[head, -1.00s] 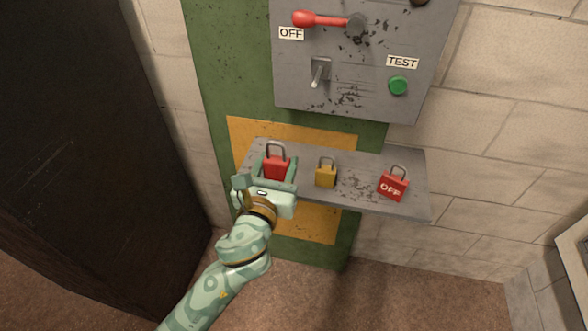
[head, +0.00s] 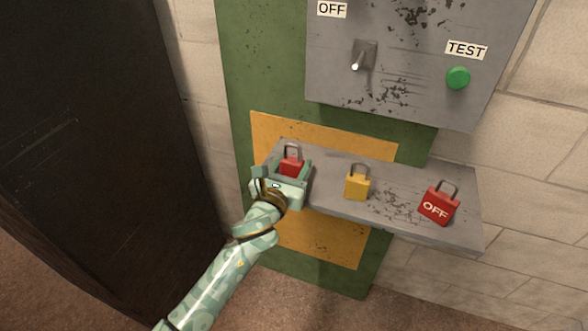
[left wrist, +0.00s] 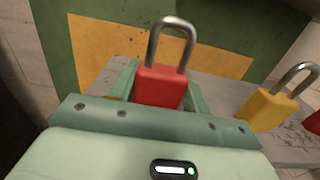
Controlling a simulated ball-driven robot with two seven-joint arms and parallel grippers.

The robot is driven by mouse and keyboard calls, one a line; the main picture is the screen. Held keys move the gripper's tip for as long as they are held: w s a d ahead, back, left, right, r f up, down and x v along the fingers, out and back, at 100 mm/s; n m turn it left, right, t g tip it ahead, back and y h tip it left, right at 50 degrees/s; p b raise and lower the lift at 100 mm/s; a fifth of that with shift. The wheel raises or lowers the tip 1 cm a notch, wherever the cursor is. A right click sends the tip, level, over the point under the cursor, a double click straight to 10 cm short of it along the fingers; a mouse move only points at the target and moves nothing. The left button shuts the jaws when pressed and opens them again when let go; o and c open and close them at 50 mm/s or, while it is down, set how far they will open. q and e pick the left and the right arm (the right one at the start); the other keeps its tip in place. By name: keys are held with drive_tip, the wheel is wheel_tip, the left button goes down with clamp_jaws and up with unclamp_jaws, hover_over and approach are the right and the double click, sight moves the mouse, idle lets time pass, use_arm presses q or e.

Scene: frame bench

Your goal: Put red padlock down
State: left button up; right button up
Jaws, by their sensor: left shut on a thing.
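The red padlock (head: 291,165) is upright between the fingers of my left gripper (head: 290,172), at the left end of the grey shelf (head: 330,208). The gripper is shut on its body. In the left wrist view the red padlock (left wrist: 160,86) shows its metal shackle pointing up, with the gripper fingers (left wrist: 160,92) on both sides. The lower part of the padlock is hidden by the gripper, so I cannot tell whether it touches the shelf. My right gripper is not in view.
A yellow padlock (head: 357,186) stands mid-shelf, and a red padlock marked OFF (head: 437,206) stands to its right. Above is a grey panel (head: 400,60) with a toggle switch (head: 361,56) and a green button (head: 458,78). A dark surface (head: 90,140) rises at the left.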

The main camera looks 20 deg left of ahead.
use_arm(q)
drive_tip(key=shift+s+r, duration=0.1)
drive_tip(key=shift+r, duration=0.05)
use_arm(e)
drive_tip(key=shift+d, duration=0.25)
use_arm(q)
drive_tip(key=o, duration=1.1)
drive_tip(key=shift+f, duration=0.2)
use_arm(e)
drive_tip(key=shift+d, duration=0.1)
use_arm(q)
drive_tip(key=shift+r, duration=0.35)
drive_tip(key=s+p, duration=0.2)
drive_tip(key=s, duration=1)
drive_tip(key=shift+a+f, duration=0.15)
drive_tip(key=shift+a, duration=0.05)
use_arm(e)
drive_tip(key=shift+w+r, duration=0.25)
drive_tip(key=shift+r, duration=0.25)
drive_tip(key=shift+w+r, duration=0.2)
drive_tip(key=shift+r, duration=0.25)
